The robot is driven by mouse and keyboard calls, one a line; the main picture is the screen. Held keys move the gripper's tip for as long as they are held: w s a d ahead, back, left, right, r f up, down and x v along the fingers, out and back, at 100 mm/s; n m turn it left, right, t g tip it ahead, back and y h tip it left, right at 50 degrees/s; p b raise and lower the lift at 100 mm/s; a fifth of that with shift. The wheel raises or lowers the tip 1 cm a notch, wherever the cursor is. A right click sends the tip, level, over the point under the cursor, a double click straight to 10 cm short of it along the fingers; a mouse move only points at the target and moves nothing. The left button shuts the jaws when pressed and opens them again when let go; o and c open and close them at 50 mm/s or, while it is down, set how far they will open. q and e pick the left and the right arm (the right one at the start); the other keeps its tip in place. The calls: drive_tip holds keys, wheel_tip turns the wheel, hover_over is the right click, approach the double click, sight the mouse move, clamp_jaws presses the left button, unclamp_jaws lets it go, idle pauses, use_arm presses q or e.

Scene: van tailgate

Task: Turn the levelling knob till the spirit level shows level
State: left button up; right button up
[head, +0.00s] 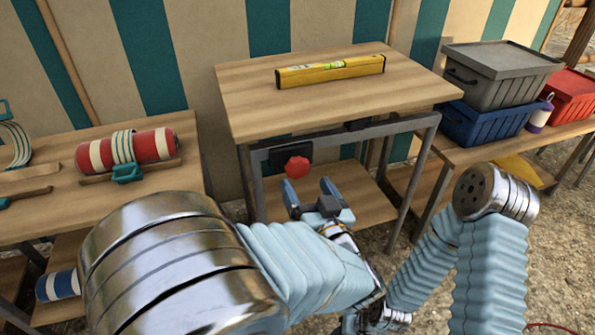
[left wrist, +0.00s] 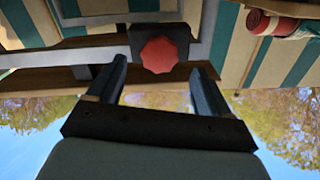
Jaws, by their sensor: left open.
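The yellow spirit level (head: 330,71) lies on the wooden tabletop (head: 400,90); its green vial shows, but the bubble is too small to read. The red levelling knob (head: 297,167) sits on a dark block under the table's front edge. My left gripper (head: 310,187) is open and empty, just in front of and slightly below the knob. In the left wrist view the knob (left wrist: 159,54) shows beyond the fingertips, roughly midway between the two fingers (left wrist: 160,75), not touched by them. My right gripper is not seen; only part of my right arm shows.
A left bench (head: 60,205) carries a red-and-cream roll (head: 128,151) with a strap. A right bench holds a grey crate (head: 500,75) on a blue crate (head: 490,120), and a red crate (head: 575,95). The table's metal frame (head: 345,133) runs close to the knob.

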sight(299, 172)
use_arm(q)
drive_tip(key=x, duration=0.6)
drive_tip(key=shift+w+a+b, duration=0.1)
drive_tip(key=shift+w+b, duration=0.2)
drive_tip(key=shift+w, duration=0.1)
drive_tip(key=shift+c, duration=0.5)
drive_tip(key=c, duration=0.9)
